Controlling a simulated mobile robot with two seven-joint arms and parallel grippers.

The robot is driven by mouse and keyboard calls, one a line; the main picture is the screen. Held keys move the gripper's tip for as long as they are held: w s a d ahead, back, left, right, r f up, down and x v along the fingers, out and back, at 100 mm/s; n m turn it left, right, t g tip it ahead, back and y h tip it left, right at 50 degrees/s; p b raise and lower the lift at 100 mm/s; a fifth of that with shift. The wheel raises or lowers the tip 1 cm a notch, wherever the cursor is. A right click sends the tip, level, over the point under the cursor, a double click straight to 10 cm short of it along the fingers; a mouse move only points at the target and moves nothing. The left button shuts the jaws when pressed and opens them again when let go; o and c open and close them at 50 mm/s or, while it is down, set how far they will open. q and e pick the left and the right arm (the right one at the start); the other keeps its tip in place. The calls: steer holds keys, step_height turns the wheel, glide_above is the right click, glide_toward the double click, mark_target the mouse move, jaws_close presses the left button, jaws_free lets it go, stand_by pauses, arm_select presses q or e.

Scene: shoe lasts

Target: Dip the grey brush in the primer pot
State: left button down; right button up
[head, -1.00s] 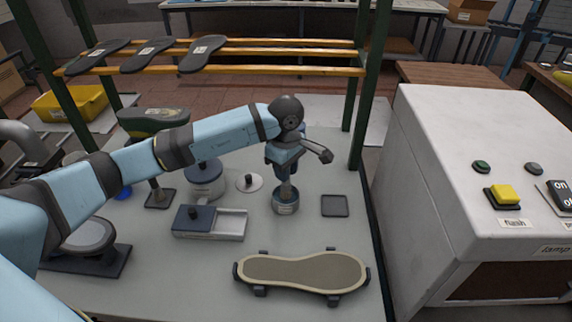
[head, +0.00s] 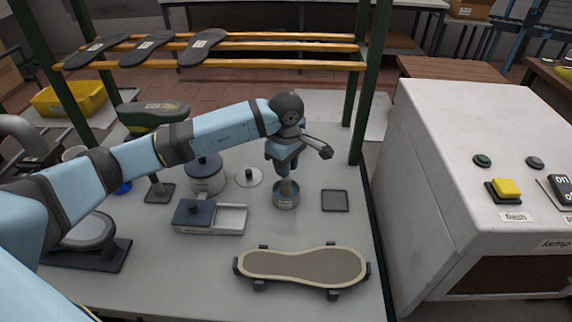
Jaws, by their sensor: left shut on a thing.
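My left gripper (head: 285,164) points down over a small open grey metal pot (head: 286,199) in the middle of the table. It is shut on an upright brush (head: 286,183), of which only a short stretch shows below the fingers. The brush's lower end is inside the pot and the bristles are hidden by its rim. The pot has a label on its front, too small to read. My right gripper is not in view.
A lidded pot (head: 205,176), a white disc with a dark knob (head: 248,178) and a box with a blue lid (head: 195,214) stand left of the pot. A square dark tray (head: 335,201) lies right. A sole in a holder (head: 303,266) lies in front.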

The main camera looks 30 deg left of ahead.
arm_select(q)
steer(key=shift+f+b, duration=0.3)
steer(key=shift+f, duration=0.1)
stand_by(1.8)
steer(key=shift+r+p, duration=1.25)
steer(key=shift+r, duration=2.25)
